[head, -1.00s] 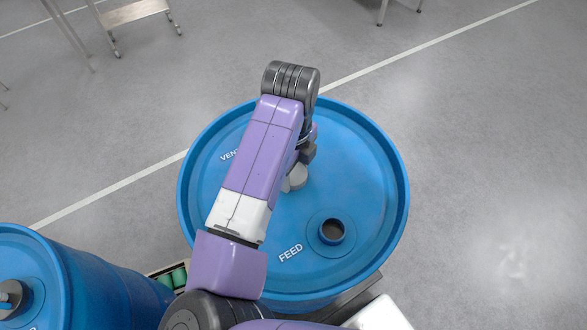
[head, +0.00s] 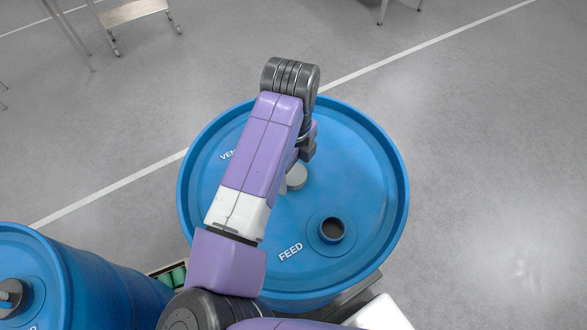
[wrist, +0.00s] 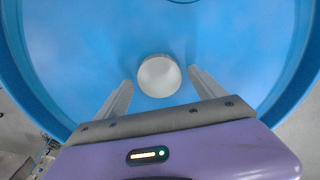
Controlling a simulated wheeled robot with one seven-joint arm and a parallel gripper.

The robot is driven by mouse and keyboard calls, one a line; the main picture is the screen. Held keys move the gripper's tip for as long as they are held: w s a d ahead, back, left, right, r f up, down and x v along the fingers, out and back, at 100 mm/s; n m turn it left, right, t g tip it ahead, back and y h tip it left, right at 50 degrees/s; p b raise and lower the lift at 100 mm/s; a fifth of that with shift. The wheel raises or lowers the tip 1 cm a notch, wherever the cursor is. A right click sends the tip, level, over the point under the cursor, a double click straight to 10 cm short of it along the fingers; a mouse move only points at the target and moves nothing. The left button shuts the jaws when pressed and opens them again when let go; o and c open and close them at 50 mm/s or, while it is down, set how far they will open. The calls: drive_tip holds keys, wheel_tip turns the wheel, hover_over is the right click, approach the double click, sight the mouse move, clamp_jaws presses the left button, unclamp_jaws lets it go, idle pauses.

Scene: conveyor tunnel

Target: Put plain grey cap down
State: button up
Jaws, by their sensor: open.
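The plain grey cap (head: 297,177) lies on the blue lid of the drum (head: 365,165), near its middle, between the VENT and FEED markings. In the wrist view the cap (wrist: 159,76) is a pale round disc on the blue surface. My gripper (wrist: 160,78) is open, with one finger on either side of the cap and a visible gap to each. In the head view my arm hides part of the gripper and the lid's left part. The FEED opening (head: 332,231) is uncovered and dark inside.
A second blue drum (head: 95,285) with a grey fitting on top stands at the lower left. A box with green items (head: 172,277) sits between the drums. A metal cart (head: 132,15) stands at the far left. The floor to the right is clear.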

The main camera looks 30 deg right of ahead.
sight(293, 173)
wheel_tip(293, 173, up, 11)
drive_tip(key=b, duration=0.1)
drive_tip(key=shift+r, duration=0.15)
idle(0.6)
